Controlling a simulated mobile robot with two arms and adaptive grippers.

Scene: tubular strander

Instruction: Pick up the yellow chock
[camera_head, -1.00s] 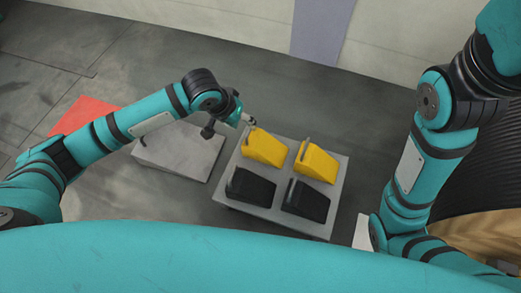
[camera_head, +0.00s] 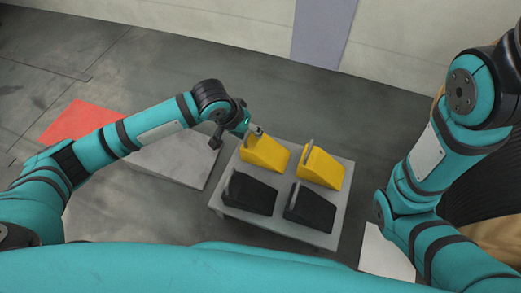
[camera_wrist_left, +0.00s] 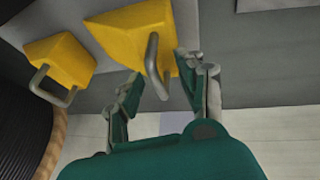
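Two yellow chocks with grey bar handles stand on a grey platform (camera_head: 228,205), the left yellow chock (camera_head: 266,155) and the right yellow chock (camera_head: 322,170). My left gripper (camera_head: 256,131) is at the upper left end of the left yellow chock. In the left wrist view, my left gripper (camera_wrist_left: 160,73) is open, and its two fingers stand apart on either side of that chock's handle (camera_wrist_left: 153,62). The same chock (camera_wrist_left: 132,35) and the other yellow chock (camera_wrist_left: 62,62) also show there. Whether a finger touches the handle I cannot tell. My right gripper is out of view.
Two black chocks, one at the left (camera_head: 250,193) and one at the right (camera_head: 310,207), sit on the platform's near side. A grey sloped block (camera_head: 180,155) and a red patch (camera_head: 78,122) lie to the left. A pale wall (camera_head: 200,25) runs behind. Floor behind the platform is clear.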

